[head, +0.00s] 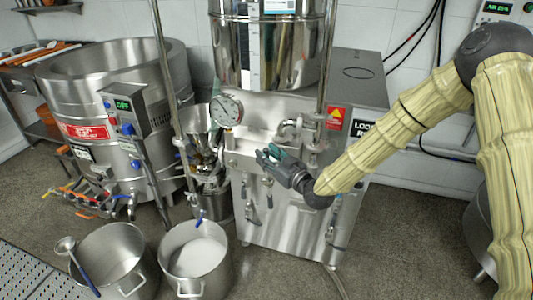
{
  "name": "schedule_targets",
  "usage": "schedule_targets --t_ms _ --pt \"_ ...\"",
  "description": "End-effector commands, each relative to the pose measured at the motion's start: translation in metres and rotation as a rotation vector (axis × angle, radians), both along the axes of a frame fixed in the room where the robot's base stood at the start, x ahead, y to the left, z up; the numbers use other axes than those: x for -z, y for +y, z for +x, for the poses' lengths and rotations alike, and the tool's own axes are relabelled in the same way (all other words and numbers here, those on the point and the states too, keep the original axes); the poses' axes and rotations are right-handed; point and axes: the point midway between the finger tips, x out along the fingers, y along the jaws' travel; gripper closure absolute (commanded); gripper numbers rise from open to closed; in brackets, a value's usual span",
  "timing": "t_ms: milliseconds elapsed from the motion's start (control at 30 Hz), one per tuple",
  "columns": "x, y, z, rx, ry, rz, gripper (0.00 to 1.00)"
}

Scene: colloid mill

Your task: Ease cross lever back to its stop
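My gripper (268,156) is in front of the steel cabinet (290,215), near its upper front edge. It reaches in from the right, and its dark fingers with teal parts point left. It is too small to tell whether the fingers are apart or closed on something. Small handles hang on the cabinet front below it, one at the left (252,214) and one at the lower right (332,252). I cannot tell which fitting is the cross lever; my gripper and wrist hide part of the cabinet front.
A round gauge (227,110) and a vertical pole (168,80) stand left of my gripper. A funnel-topped steel mill (200,140) is beside the cabinet. Two steel pots, one empty (112,255) and one with white contents (197,275), stand on the floor. A large kettle (110,75) is at left.

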Motion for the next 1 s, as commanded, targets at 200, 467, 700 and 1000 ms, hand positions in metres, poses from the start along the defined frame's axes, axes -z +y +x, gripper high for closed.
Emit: schedule_targets --t_ms 200,467,700,1000 --pt "0.0009 0.0062 0.0074 0.000 0.002 -0.001 0.60" --pt "0.0008 0.0063 0.0077 0.000 0.002 0.000 0.62" --pt "0.0007 0.0063 0.0077 0.000 0.002 0.000 1.00" --pt "-0.0002 0.0071 0.0083 0.001 0.004 -0.011 1.00"
